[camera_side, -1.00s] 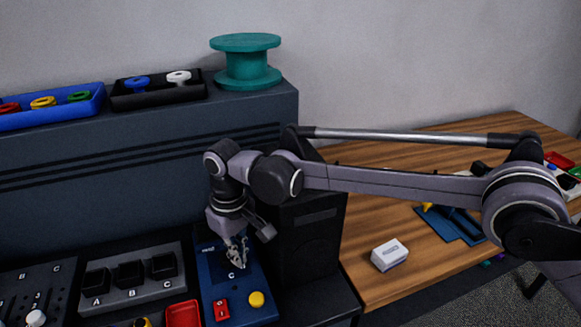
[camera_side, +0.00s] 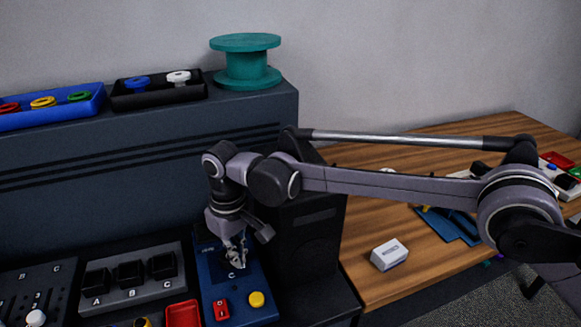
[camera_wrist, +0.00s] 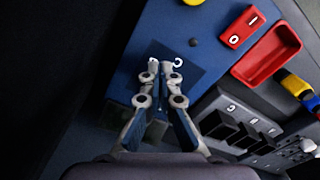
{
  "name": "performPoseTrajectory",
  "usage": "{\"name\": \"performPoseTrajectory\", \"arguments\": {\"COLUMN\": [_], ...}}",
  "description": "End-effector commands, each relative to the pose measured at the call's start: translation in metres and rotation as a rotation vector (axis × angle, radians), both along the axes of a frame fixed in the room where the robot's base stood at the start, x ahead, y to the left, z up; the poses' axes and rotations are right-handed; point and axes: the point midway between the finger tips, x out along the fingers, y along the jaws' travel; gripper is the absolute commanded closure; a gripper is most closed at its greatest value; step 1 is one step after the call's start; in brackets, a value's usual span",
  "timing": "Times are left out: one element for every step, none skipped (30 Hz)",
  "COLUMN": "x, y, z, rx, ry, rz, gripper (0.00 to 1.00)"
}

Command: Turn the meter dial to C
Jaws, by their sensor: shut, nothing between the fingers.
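The blue meter panel (camera_side: 258,312) stands at the front, left of a black box. A white letter C (camera_side: 231,275) is printed on it, just in front of my gripper (camera_side: 237,264). My gripper is shut and empty, with its fingertips pointing down, low over the panel's middle. In the wrist view my gripper (camera_wrist: 160,66) reaches over the dark square on the meter panel (camera_wrist: 172,22), its tips close to the C (camera_wrist: 178,62). The dial is hidden behind my fingers, so I cannot tell where it points or whether I touch it.
The panel also carries a red rocker switch (camera_side: 221,309) and a yellow button (camera_side: 257,299). The black box (camera_side: 306,245) stands close on the right.

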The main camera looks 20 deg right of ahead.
Motion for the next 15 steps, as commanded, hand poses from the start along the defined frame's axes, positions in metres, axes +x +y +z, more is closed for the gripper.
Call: {"name": "performPoseTrajectory", "arguments": {"x": [0.0011, 0.001, 0.0009, 0.0008, 0.0006, 0.0004, 0.0002, -0.0002, -0.0006, -0.0009, -0.0013, -0.0019, -0.0022, -0.0026, -0.0032], "y": [0.0009, 0.001, 0.0012, 0.0015, 0.0017, 0.0022, 0.0025, 0.0029, 0.0035, 0.004, 0.0046, 0.0054, 0.006, 0.0067, 0.0076], "z": [0.0001, 0.0001, 0.0001, 0.0001, 0.0001, 0.0001, 0.0001, 0.0001, 0.0002, 0.0002, 0.0002, 0.0002, 0.0002, 0.0001, 0.0001], "rx": [0.003, 0.004, 0.004, 0.004, 0.004, 0.004, 0.005, 0.005, 0.005, 0.005, 0.005, 0.005, 0.005, 0.005, 0.005], "ry": [-0.005, -0.005, -0.006, -0.006, -0.006, -0.006, -0.006, -0.006, -0.006, -0.006, -0.006, -0.006, -0.006, -0.006, -0.006], "rz": [0.0, -0.001, -0.001, -0.001, -0.001, -0.001, -0.001, -0.001, -0.001, -0.001, -0.001, -0.001, -0.001, -0.001, 0.0], "gripper": [1.0, 1.0, 1.0, 1.0, 1.0, 1.0, 1.0, 1.0, 1.0, 1.0, 1.0, 1.0, 1.0, 1.0, 1.0]}}
